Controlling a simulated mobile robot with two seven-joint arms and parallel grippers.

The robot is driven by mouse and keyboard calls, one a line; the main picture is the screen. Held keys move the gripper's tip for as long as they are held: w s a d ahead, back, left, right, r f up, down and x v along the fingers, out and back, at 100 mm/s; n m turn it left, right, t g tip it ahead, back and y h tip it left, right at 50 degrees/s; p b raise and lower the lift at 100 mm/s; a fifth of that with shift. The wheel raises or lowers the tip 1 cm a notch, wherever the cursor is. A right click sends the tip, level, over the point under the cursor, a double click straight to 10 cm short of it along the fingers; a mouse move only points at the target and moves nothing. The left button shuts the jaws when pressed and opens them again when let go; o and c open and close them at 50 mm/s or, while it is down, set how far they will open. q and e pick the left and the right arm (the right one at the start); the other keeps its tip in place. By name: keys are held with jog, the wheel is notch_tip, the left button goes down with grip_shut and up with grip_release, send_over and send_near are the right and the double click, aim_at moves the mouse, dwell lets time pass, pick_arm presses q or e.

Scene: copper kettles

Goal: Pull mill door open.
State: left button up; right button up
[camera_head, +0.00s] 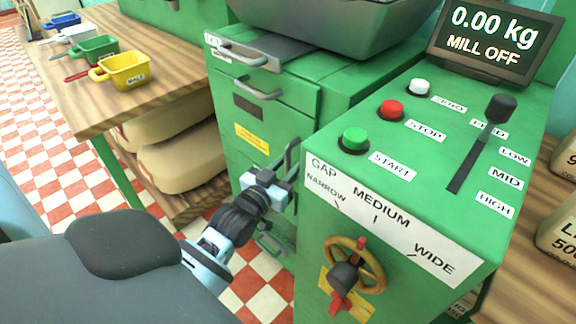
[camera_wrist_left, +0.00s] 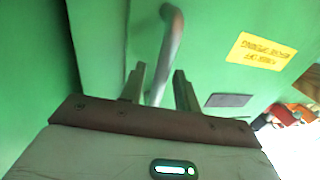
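The green mill door (camera_head: 240,165) is the front panel below the drawers, with a yellow label; it appears flush with the cabinet. Its grey upright bar handle (camera_head: 291,156) is near the panel's right edge. In the left wrist view the handle (camera_wrist_left: 172,45) runs down between the fingers of my left gripper (camera_wrist_left: 160,88). A gap shows between the bar and the right finger, so the gripper is open around the handle. In the head view my left gripper (camera_head: 272,186) is at the handle's lower part and hides it. My right gripper is not in view.
A drawer handle (camera_head: 257,90) sticks out above the door. A control box with a hand wheel (camera_head: 354,265) stands right of the door. A wooden table (camera_head: 150,105) with scoops, and sacks (camera_head: 180,160) below it, are on the left. Checkered floor (camera_head: 255,290) shows below.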

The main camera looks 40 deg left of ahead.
pick_arm(q)
jog(key=shift+w, duration=0.45)
grip_shut()
jog(key=shift+s+a, duration=0.1)
jog(key=shift+s, duration=0.1)
